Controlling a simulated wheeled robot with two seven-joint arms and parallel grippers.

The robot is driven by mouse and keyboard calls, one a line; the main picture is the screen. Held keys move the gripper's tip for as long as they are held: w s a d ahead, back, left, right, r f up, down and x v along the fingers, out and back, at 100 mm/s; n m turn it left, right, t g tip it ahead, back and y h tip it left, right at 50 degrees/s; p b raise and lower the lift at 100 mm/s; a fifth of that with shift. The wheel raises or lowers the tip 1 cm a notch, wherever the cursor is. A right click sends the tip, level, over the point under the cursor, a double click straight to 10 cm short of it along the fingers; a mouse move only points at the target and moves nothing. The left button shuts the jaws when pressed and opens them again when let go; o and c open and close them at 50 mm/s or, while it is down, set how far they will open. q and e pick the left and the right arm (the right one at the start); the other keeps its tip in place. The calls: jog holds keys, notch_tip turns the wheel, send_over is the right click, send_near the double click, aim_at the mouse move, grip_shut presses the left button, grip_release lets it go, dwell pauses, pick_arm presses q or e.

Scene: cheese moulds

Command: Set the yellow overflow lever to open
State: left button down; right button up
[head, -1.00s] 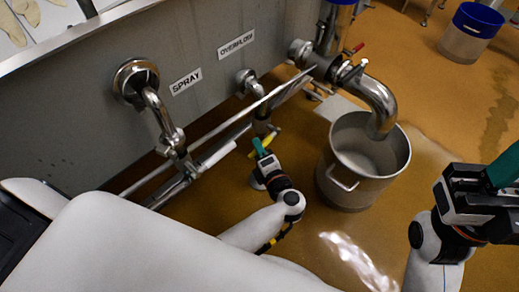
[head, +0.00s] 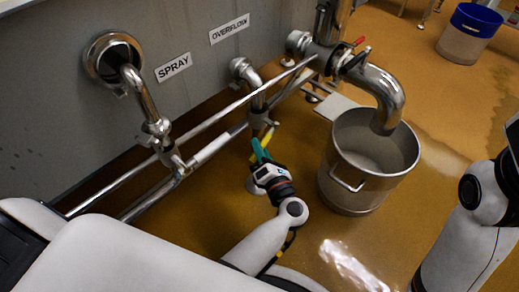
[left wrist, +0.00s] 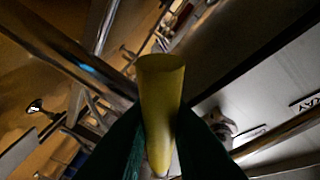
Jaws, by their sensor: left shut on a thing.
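The yellow overflow lever (head: 266,134) is on the valve of the pipe below the OVERFLOW label (head: 229,29). My left gripper (head: 259,150) is shut on this lever, coming from below and in front. In the left wrist view the yellow lever (left wrist: 161,95) stands between the two green fingers, its end towards the camera. The fingers hide part of the lever in the head view, and I cannot tell its exact angle to the pipe.
A SPRAY pipe (head: 141,95) comes out of the grey tank wall (head: 190,105) on the left. Long steel pipes run along the wall. A steel pot (head: 338,190) stands under a curved outlet (head: 384,95) with a red-handled valve. A blue-rimmed bucket (head: 465,45) is far right.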

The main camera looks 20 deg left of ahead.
pick_arm(q)
jog(key=c, duration=1.4)
grip_release()
jog(key=shift+o, duration=0.2)
